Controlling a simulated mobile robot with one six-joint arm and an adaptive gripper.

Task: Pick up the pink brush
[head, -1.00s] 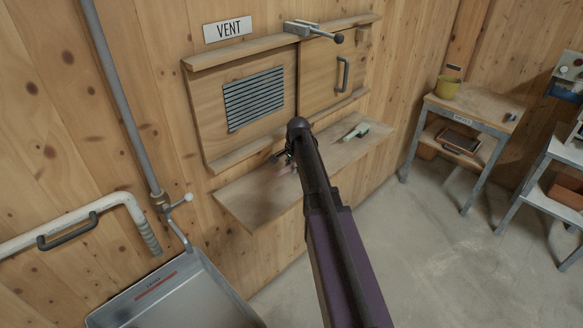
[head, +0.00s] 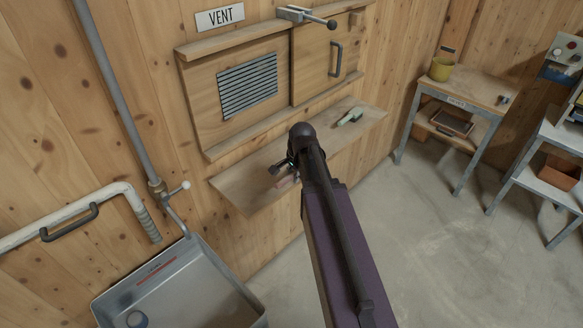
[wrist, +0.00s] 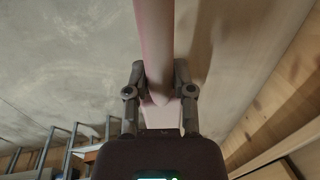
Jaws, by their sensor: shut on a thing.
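The pink brush (wrist: 152,40) runs up the middle of the wrist view as a long, pale pink piece. My gripper (wrist: 158,75) is shut on it, one finger on each side. In the head view my gripper (head: 285,163) is in front of the wooden wall shelf (head: 235,187), partly hidden by my arm. A small bit of the brush (head: 287,183) shows just below it there. The rest of the brush is hidden or out of the picture. I cannot tell its height above the shelf.
A pale green object (head: 350,117) lies on the shelf's right part. A vent hatch with a sliding door (head: 318,62) is above. A metal sink (head: 180,285) stands lower left. The floor between is clear.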

